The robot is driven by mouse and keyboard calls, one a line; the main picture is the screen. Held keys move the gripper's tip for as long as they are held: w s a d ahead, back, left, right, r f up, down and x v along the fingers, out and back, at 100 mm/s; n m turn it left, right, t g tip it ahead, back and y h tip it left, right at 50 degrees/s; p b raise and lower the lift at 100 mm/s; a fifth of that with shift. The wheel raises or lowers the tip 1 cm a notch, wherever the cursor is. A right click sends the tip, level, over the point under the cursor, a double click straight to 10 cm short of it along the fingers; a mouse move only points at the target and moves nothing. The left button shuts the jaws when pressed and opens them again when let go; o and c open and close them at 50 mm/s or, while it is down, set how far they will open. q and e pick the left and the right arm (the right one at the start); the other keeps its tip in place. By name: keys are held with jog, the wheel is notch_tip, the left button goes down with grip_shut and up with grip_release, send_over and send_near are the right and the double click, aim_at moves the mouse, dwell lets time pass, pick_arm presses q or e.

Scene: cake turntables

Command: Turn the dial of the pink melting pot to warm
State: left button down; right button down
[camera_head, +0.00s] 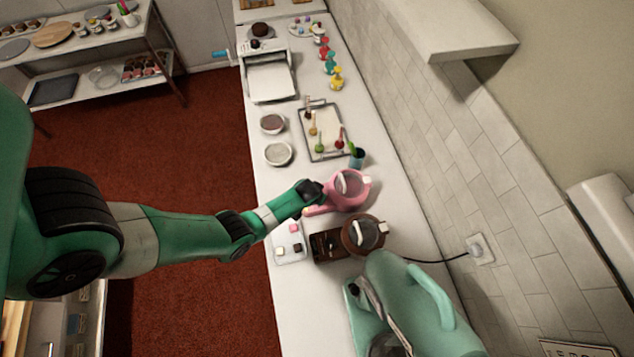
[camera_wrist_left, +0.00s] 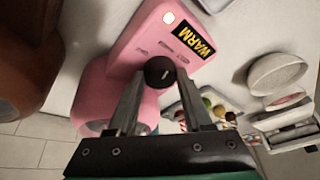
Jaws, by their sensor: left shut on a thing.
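The pink melting pot (camera_head: 349,190) stands on the counter at the middle of the head view. Its pink base (camera_wrist_left: 150,35) fills the upper middle of the left wrist view, with a black and yellow WARM label (camera_wrist_left: 187,38) and a glowing round light (camera_wrist_left: 168,17). The black dial (camera_wrist_left: 159,72) sits below the label and bears a short pale mark. My left gripper (camera_wrist_left: 160,79) is shut on the dial, one finger at each side. In the head view my left gripper (camera_head: 307,206) is over the pot's base and largely hides it. My right gripper is not in view.
A brown melting pot (camera_head: 328,246) stands close in front of the pink one. A tray of small cubes (camera_head: 289,249) is beside it. A mint-green mixer (camera_head: 402,285) stands nearer. Behind are bowls (camera_head: 278,154) and a framed tray (camera_head: 327,142).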

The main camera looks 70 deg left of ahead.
pick_arm(q)
jog(key=shift+n, duration=0.5)
jog(key=shift+c, duration=1.6)
grip_release()
